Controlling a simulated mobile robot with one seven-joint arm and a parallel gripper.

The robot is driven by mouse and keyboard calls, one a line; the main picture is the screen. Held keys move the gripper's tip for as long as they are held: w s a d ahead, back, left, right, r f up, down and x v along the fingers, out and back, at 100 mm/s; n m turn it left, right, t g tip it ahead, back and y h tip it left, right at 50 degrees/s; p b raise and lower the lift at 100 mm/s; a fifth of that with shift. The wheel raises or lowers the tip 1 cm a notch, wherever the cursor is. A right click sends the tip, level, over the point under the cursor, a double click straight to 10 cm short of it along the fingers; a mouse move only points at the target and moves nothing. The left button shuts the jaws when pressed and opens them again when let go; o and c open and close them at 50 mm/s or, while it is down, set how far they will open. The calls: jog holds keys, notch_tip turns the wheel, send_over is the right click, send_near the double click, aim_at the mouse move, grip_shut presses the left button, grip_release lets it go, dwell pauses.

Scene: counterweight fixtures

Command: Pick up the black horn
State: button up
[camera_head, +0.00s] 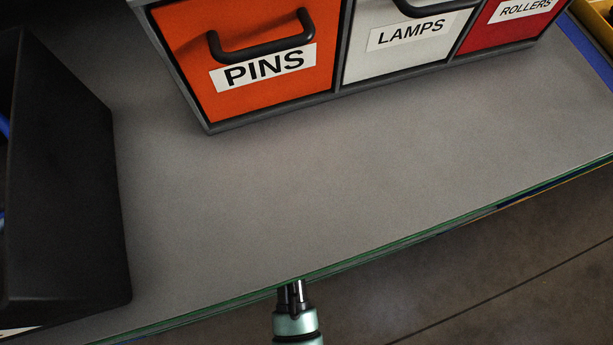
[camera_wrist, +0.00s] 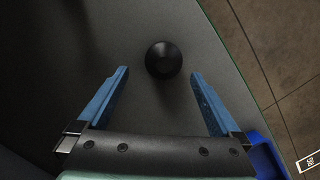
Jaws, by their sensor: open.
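A round black object (camera_wrist: 163,59), which looks like the black horn seen end-on, is on a grey surface in the wrist view. My gripper (camera_wrist: 160,71) is open, with its two blue fingers on either side of the line toward the object. The object appears centred slightly beyond the fingertips, and nothing is held. The distance between the fingers and the object is hard to tell. In the head view I see neither the horn nor the fingers; only a teal part of my arm shows at the bottom edge of the counter.
The grey counter (camera_head: 300,190) is bare in front of the drawers labelled PINS (camera_head: 265,60), LAMPS (camera_head: 405,38) and ROLLERS (camera_head: 510,22). A black bin (camera_head: 70,190) stands at the left. In the wrist view, a blue object (camera_wrist: 268,158) is at lower right, near the surface's edge.

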jog(key=f, duration=0.2)
jog(key=f+b, duration=0.1)
jog(key=f, duration=0.1)
jog(key=s+f, duration=0.1)
jog(key=f, duration=0.1)
jog(key=shift+d+b, duration=0.3)
jog(key=shift+b, duration=0.1)
jog(key=c, duration=1.5)
jog(key=shift+r, duration=0.1)
